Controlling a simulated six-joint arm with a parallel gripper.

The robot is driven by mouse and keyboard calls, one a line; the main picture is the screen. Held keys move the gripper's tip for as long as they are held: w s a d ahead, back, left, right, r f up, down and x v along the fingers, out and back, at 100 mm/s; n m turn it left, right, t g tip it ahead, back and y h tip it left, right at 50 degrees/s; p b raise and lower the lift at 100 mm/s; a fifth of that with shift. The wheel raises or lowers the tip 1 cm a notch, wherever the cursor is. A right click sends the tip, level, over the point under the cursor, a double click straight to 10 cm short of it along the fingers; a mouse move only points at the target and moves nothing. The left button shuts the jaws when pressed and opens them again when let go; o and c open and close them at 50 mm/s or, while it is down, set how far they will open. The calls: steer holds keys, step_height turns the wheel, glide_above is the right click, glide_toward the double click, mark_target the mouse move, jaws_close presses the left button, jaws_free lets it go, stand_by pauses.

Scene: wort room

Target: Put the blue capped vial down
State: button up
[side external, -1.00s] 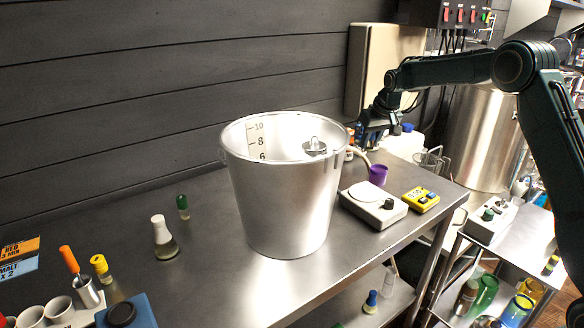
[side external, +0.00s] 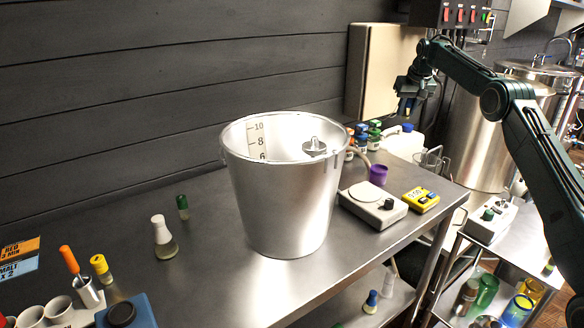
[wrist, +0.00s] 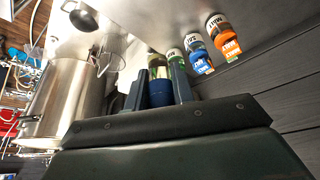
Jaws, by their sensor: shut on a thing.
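My gripper (side external: 406,100) is raised in the air at the back right, above and behind the steel worktable (side external: 215,285). In the wrist view, my gripper (wrist: 161,88) is shut on the blue capped vial (wrist: 159,93). The vial's blue cap lies between the two fingers, and its pale yellow-green body points away from my wrist. In the side view the vial shows only as a small yellowish tip (side external: 404,115) below the fingers.
A tall steel bucket (side external: 285,210) stands mid-table. Labelled bottles with green (side external: 375,131), blue (wrist: 200,60) and orange (wrist: 224,38) parts stand behind it.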

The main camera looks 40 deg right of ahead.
mark_target(396, 171)
steer(key=shift+s+d+r, duration=0.2)
steer(key=shift+d, duration=0.35)
steer(key=shift+f, duration=10.05)
steer(key=shift+f, duration=0.1)
steer(key=o, duration=1)
steer(key=shift+v, duration=6.15)
steer(key=shift+w, duration=0.15)
